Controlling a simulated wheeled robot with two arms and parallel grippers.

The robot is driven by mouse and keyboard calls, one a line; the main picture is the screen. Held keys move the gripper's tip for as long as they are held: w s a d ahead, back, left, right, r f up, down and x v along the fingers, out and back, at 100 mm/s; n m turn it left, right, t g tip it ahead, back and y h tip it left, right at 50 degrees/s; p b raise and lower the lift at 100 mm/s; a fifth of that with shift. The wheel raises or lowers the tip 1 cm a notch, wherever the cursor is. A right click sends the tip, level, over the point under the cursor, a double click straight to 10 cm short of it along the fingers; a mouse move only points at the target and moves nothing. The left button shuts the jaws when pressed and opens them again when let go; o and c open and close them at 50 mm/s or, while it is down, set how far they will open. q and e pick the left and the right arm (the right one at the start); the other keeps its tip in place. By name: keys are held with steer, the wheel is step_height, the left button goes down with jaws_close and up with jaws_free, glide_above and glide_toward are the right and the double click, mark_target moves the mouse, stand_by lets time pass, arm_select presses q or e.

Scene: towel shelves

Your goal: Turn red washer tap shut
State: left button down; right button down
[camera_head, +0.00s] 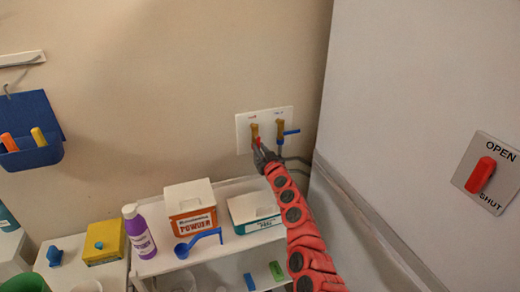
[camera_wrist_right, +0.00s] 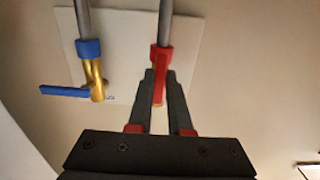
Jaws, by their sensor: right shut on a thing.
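The red washer tap (camera_head: 256,139) is on a white wall plate (camera_head: 243,135) at the back. It has a brass body and a red handle. My right gripper (camera_head: 262,155) reaches up to it from below right. In the right wrist view the red handle (camera_wrist_right: 161,56) lies between the two dark fingers of my right gripper (camera_wrist_right: 160,82), which are shut on it. The handle runs in line with the fingers and partly hides the brass behind. My left gripper is not in view.
A blue-handled tap (camera_head: 281,130) sits close beside, its lever pointing sideways; it also shows in the wrist view (camera_wrist_right: 64,91). A large grey panel (camera_head: 400,120) with a red OPEN/SHUT switch (camera_head: 480,174) stands at right. A powder box (camera_head: 190,208) and purple bottle (camera_head: 138,232) stand on the shelf below.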

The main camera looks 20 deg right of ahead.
steer(key=shift+a, duration=0.15)
steer(key=m, duration=0.2)
steer(key=m+p, duration=0.1)
steer(key=shift+a+r+m, duration=0.2)
steer(key=shift+a+m, duration=0.2)
steer(key=shift+a+r+m+p, duration=0.4)
steer(key=shift+m+p, duration=0.55)
steer(key=shift+m, duration=1.4)
steer(key=shift+a+r+m+p, duration=0.35)
steer(key=shift+m+p, duration=0.65)
steer(key=shift+m, duration=1.3)
steer(key=shift+a+r+m+p, duration=0.25)
steer(key=shift+r+m+p, duration=0.5)
steer(key=shift+m, duration=1.6)
steer(key=shift+f, duration=0.2)
steer(key=c, duration=0.8)
jaws_free()
steer(key=shift+c, duration=0.2)
